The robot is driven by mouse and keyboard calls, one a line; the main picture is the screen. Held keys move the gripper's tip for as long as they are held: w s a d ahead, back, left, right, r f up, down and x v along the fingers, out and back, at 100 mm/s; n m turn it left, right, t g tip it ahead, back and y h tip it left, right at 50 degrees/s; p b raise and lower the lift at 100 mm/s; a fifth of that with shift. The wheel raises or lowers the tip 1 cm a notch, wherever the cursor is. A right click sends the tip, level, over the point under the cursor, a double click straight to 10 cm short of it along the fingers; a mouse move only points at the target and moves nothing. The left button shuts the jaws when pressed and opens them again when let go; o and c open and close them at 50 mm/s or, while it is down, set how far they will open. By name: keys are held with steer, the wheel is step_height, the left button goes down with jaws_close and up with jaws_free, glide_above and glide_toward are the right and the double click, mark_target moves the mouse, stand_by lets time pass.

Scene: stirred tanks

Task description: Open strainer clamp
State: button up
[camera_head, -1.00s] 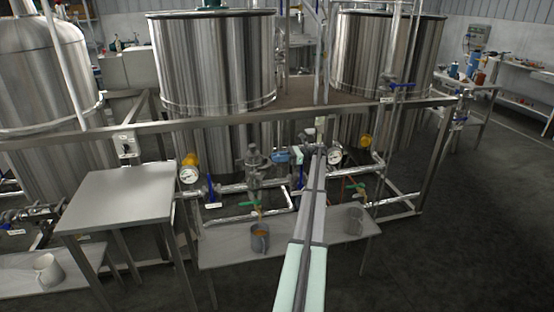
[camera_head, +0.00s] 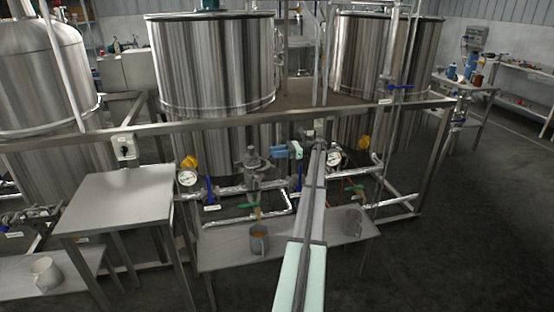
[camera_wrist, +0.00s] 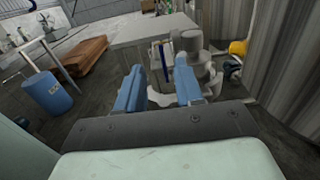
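The strainer (camera_head: 252,161) is a grey metal fitting on the pipework below the middle tank in the head view. It also shows in the wrist view (camera_wrist: 192,45), upright just beyond my fingers. A pale metal piece, perhaps its clamp (camera_wrist: 160,98), shows low between the fingers; its exact shape is partly hidden. My gripper (camera_head: 276,152) is just right of the strainer in the head view. In the wrist view my gripper (camera_wrist: 158,67) has its two blue fingers spread apart, with nothing clearly held between them. I cannot tell whether they touch the clamp.
A pressure gauge (camera_head: 187,178) and blue-handled valve (camera_head: 210,190) are left of the strainer. A green-handled valve (camera_head: 250,207) is below, above a mug (camera_head: 259,239) on a low bench (camera_head: 222,257). A frame rail (camera_head: 220,121) crosses above. A grey table (camera_head: 120,195) stands left.

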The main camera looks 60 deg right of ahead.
steer(key=shift+r, duration=3.1)
steer(key=shift+c, duration=0.3)
